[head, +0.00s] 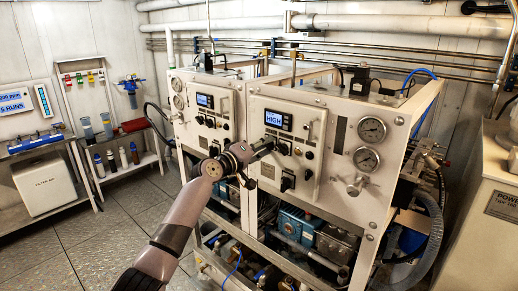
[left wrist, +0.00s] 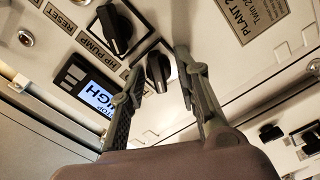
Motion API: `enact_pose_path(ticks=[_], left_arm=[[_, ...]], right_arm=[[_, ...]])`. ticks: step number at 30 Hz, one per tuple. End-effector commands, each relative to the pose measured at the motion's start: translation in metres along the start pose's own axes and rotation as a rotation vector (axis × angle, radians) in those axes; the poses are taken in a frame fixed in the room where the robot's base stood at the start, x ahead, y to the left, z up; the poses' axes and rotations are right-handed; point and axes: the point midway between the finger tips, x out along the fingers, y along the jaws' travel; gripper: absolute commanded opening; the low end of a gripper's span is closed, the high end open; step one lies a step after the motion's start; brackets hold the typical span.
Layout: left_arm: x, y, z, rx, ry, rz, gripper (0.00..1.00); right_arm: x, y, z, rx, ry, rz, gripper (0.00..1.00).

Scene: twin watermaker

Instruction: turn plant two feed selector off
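My left gripper (head: 267,146) is at the front panel (head: 262,112) of the right-hand machine, level with its upper row of black knobs. In the left wrist view the two fingers (left wrist: 160,62) are apart, one on each side of a black selector knob (left wrist: 157,73). I see a gap to the right finger; contact on the left side is unclear. This knob's own label is hidden, so I cannot read whether it is the feed selector. A second black knob (left wrist: 114,31) sits nearby by the HP PUMP label (left wrist: 98,54). My right gripper is not in view.
A lit display reading HIGH (head: 278,120) is above the knobs; a lower black knob (head: 287,184) is below. Two gauges (head: 371,129) and a valve handle (head: 357,187) are to the right. A PLANT 2 plate (left wrist: 250,18) shows in the wrist view. The floor (head: 125,225) at left is clear.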

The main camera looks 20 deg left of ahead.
Motion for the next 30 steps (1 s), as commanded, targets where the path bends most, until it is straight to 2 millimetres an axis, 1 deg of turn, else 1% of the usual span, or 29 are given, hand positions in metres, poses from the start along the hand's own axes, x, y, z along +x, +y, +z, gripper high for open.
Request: enact_pose_path(ticks=[5,8,15,19,24,30], left_arm=[[-0.016,-0.001,0.000,0.002,0.001,0.000,0.30],[-0.032,-0.001,0.000,0.004,0.000,-0.001,0.30],[-0.081,-0.002,0.001,0.002,-0.001,-0.002,0.30],[-0.101,-0.002,0.001,0.000,-0.001,-0.003,0.30],[-0.115,-0.001,0.001,0.001,-0.002,-0.002,0.30],[-0.117,-0.001,0.001,-0.001,-0.002,-0.001,0.30]], right_arm=[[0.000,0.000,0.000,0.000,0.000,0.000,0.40],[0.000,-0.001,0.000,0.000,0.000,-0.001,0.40],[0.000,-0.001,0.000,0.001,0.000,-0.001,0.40],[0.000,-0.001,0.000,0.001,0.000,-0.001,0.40],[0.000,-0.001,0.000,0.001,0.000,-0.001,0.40],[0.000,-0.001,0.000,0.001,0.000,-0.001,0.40]])
